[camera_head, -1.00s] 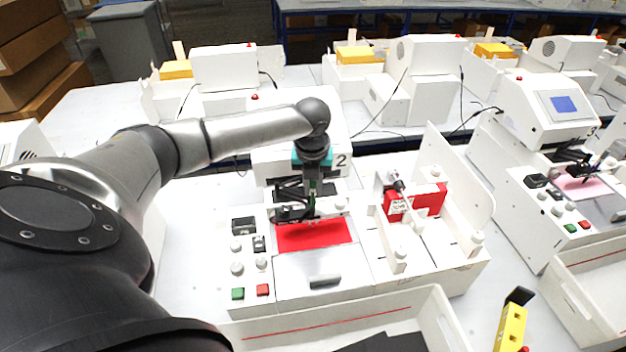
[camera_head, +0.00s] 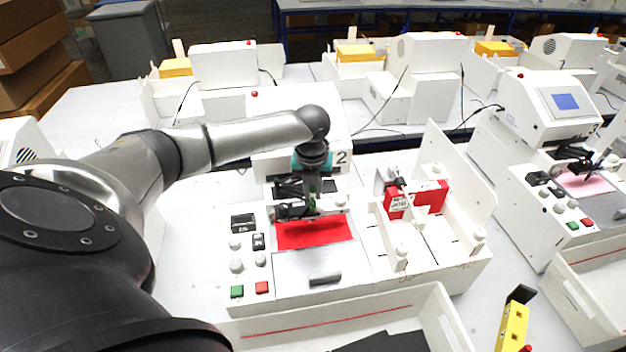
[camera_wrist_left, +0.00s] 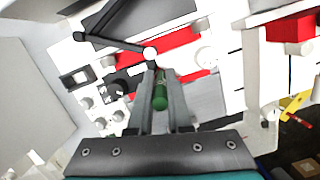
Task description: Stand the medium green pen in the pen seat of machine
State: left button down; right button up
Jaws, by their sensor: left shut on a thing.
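The green pen (camera_wrist_left: 160,96) is between the two fingers of my left gripper (camera_wrist_left: 157,82), which is shut on it. In the head view my left gripper (camera_head: 311,202) points down over machine 2 (camera_head: 300,292), at the back edge of its red sheet (camera_head: 320,232). The black linkage arm (camera_wrist_left: 112,42) of the machine ends at a white round joint (camera_wrist_left: 150,53) near the fingertips. The pen seat cannot be clearly made out, nor whether the pen's lower end is in it. My right gripper is not in view.
A panel with knobs and a green button (camera_head: 237,291) lies left of the sheet. A red-and-white holder (camera_head: 397,203) stands to the right, before a tall white side wall (camera_head: 455,180). A white tray (camera_head: 440,318) is in front. Machine 3 (camera_head: 545,112) stands further right.

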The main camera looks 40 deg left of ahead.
pick_arm(q)
jog(key=shift+f+b, duration=0.6)
jog(key=shift+f, duration=0.65)
jog(key=c, duration=0.8)
grip_release()
jog(key=shift+o, duration=0.2)
jog(key=shift+r, duration=0.1)
notch_tip(320, 180, up, 15)
jog(key=s+d, duration=0.1)
jog(key=s, duration=0.1)
jog(key=shift+s+d, duration=0.15)
jog(key=shift+d, duration=0.25)
